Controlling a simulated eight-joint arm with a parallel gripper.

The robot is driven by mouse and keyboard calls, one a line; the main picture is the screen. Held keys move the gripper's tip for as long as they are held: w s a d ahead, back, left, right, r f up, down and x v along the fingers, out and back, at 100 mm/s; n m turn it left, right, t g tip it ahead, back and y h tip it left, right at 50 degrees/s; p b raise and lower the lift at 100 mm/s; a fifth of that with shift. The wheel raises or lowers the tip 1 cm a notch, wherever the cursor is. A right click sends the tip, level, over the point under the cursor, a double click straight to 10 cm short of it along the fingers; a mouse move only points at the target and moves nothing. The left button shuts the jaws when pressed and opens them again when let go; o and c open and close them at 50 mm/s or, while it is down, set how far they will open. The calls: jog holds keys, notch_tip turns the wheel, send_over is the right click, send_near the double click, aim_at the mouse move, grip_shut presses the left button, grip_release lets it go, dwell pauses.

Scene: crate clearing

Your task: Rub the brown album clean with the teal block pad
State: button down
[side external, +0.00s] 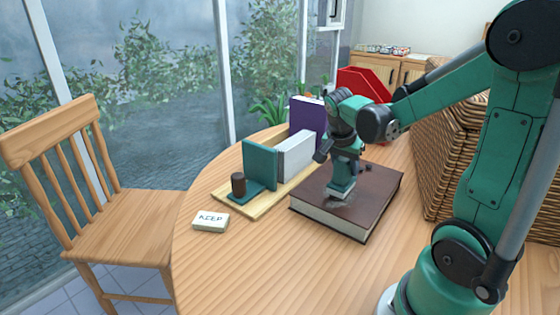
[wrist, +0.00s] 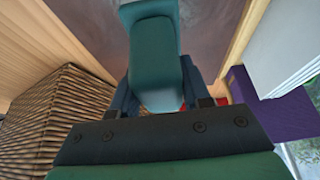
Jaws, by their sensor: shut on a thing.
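The brown album (side external: 375,190) lies flat and closed on the round wooden table, with a greyish smudge on its cover around the pad. My gripper (side external: 344,168) is above the album's cover, pointing down, and is shut on the teal block pad (side external: 341,190). The pad's pale underside appears to touch the cover; exact contact is hard to tell. In the wrist view the teal pad (wrist: 155,55) sits between my gripper's fingers (wrist: 160,92), with the brown cover (wrist: 218,30) behind it. The pad hides part of the cover.
A purple book (side external: 306,115) stands behind. A KEEP sign (side external: 210,221) lies in front. A wicker crate (side external: 445,150) stands right.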

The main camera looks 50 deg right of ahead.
jog(key=shift+f, duration=0.6)
jog(key=shift+a+r, duration=0.15)
jog(key=shift+a, duration=0.45)
jog(key=shift+d, duration=0.1)
jog(key=shift+d, duration=1.1)
